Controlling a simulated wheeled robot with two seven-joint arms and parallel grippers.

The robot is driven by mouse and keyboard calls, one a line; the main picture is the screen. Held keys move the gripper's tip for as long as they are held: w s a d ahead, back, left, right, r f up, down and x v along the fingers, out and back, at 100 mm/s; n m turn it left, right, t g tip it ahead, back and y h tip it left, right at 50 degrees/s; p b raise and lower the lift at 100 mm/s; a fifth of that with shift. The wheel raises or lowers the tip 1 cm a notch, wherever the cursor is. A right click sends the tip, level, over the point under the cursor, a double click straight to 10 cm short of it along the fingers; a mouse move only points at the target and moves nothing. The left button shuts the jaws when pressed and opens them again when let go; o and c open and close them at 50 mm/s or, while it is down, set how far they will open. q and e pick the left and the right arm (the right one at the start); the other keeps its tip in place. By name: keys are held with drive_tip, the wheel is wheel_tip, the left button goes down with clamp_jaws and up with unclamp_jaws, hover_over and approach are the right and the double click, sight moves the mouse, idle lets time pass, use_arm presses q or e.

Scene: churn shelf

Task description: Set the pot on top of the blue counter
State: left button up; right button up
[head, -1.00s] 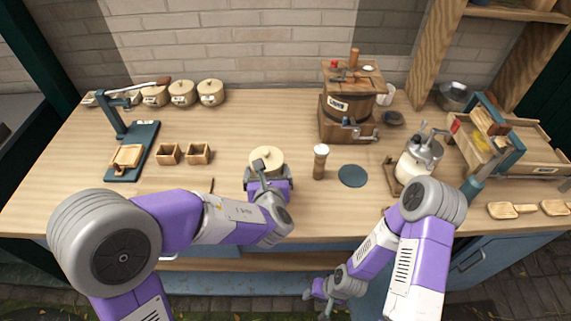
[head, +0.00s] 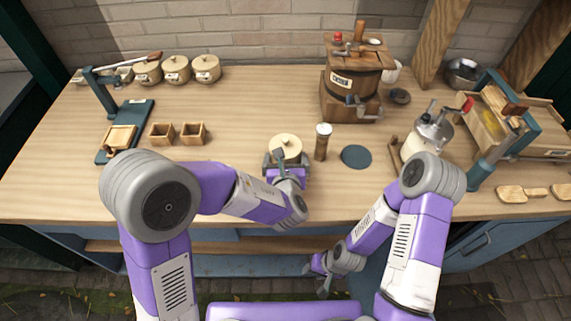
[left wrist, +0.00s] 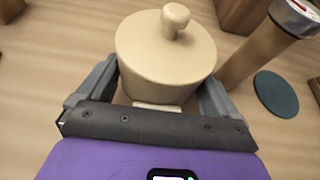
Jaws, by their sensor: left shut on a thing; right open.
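A cream lidded pot (head: 285,146) with a round knob is in my left gripper (head: 286,162), near the counter's front middle. In the left wrist view the pot (left wrist: 166,60) is upright between the two grey fingers (left wrist: 155,88), which are shut on it. I cannot tell whether its base touches the wood; its underside is hidden. The blue counter (head: 232,110) has a pale wooden top and blue cabinet sides. My right gripper (head: 321,276) is open and empty, low in front of the counter's front edge.
A wooden shaker (head: 323,142) and a blue-grey disc (head: 356,156) are right of the pot. A barrel churn (head: 352,90) stands behind, and a metal jug (head: 428,135) farther right. Several lidded pots (head: 176,70) line the back left. Bare wood lies left of the pot.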

use_arm(q)
drive_tip(key=shift+f, duration=0.5)
drive_tip(key=shift+f, duration=0.1)
drive_tip(key=o, duration=0.7)
drive_tip(key=shift+f, duration=0.1)
